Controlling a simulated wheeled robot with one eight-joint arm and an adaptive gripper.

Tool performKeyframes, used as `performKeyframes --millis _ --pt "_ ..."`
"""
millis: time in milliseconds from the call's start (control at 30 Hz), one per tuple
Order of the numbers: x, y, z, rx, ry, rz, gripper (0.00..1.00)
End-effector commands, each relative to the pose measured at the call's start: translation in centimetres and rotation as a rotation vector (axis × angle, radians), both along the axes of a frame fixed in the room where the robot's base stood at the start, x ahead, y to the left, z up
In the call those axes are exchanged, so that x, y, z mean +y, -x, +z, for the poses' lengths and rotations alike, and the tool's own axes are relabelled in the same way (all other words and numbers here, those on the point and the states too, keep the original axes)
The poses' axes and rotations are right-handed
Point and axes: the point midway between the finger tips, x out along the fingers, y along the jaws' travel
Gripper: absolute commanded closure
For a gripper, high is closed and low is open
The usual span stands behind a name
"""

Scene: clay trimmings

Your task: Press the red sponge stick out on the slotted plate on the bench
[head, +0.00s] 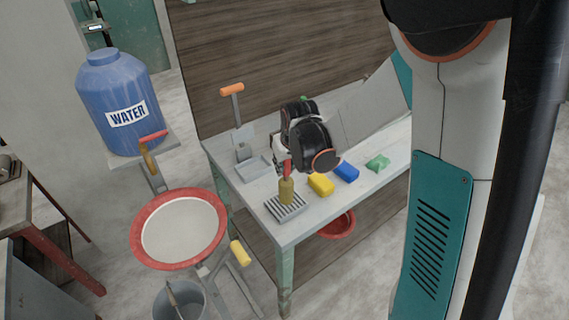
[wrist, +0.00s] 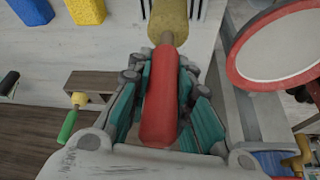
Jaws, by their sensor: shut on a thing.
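The red sponge stick has a red handle (wrist: 160,100) and a tan-yellow sponge head (head: 286,190). My gripper (head: 285,168) is shut on the handle, with teal fingers on both sides of it in the wrist view (wrist: 160,112). The stick is about upright in the head view, sponge end down. The slotted plate (head: 296,209) lies near the bench's front left corner, directly under the sponge. The sponge looks to be at the plate, but I cannot tell whether it touches or is squeezed. The wrist view shows only a little of the plate's slots (wrist: 194,9) beside the sponge.
A yellow block (head: 321,184), a blue block (head: 346,171) and a green piece (head: 378,162) lie right of the plate on the bench (head: 315,212). An orange-handled press (head: 237,105) stands behind left. A red-rimmed basin (head: 137,240) stands left, below a blue water barrel (head: 120,95).

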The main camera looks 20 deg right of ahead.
Motion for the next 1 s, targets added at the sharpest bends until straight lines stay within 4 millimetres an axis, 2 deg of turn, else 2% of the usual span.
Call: performKeyframes --millis 1000 --pt "0.0 -0.01 -0.65 0.0 0.0 0.0 1.0"
